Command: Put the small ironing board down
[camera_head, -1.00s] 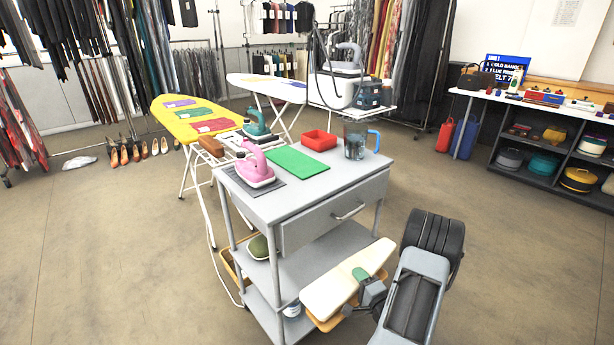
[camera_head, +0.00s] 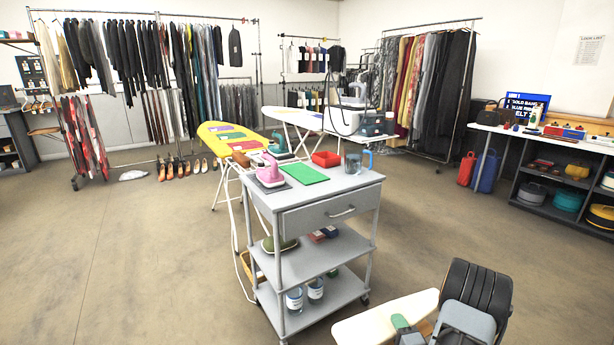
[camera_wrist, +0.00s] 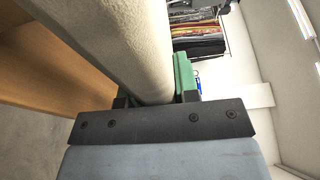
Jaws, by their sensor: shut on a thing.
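The small ironing board (camera_head: 372,322), with a cream padded top, is at the bottom of the head view, to the right of and nearer than the grey trolley. My gripper (camera_head: 402,327) is shut on it, with a green finger showing over its edge. In the wrist view the cream board (camera_wrist: 110,40) runs between the fingers of my gripper (camera_wrist: 152,90), and a wooden part (camera_wrist: 40,65) shows beside it. The bottom edge of the head view cuts off part of the board and gripper. I see no surface touching the board's underside.
The grey trolley (camera_head: 345,196) has a green mat (camera_head: 304,174), a pink iron (camera_head: 270,172), a red tray (camera_head: 326,159) and a jug (camera_head: 354,163) on top. Its lower shelves hold tins and small items. A yellow ironing board (camera_head: 212,132) stands behind. Open floor (camera_head: 150,260) lies left.

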